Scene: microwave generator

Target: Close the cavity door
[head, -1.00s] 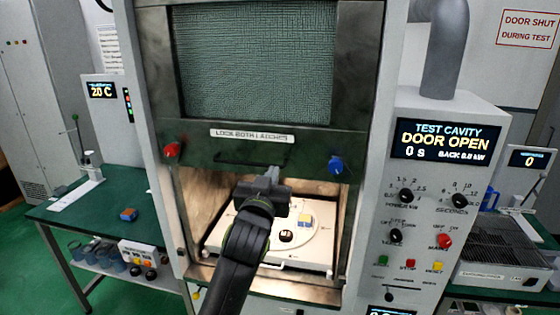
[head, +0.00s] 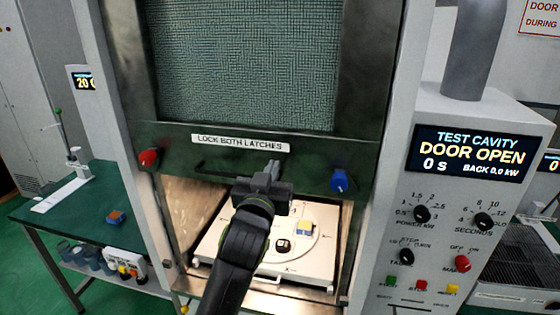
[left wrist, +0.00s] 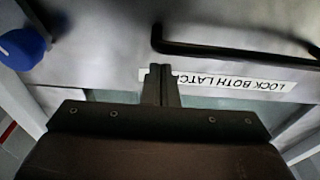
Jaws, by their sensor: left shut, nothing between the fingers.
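The cavity door (head: 305,163) is a dark green panel with a mesh window. It hangs raised, and the opening below its bottom edge shows the lit cavity. A black bar handle (head: 222,172) crosses its lower part; it also shows in the left wrist view (left wrist: 225,49). The red latch (head: 149,158) is at the door's left and the blue latch (head: 339,180) at its right. My left gripper (head: 272,168) is shut and empty in front of the door's lower part, close to the handle. Contact cannot be told. My right gripper is out of view.
Inside the cavity, a white tray (head: 215,249) holds small items, including a blue-and-yellow block (head: 305,228). The control panel (head: 470,155) at right reads DOOR OPEN. A green side table (head: 85,215) stands at left.

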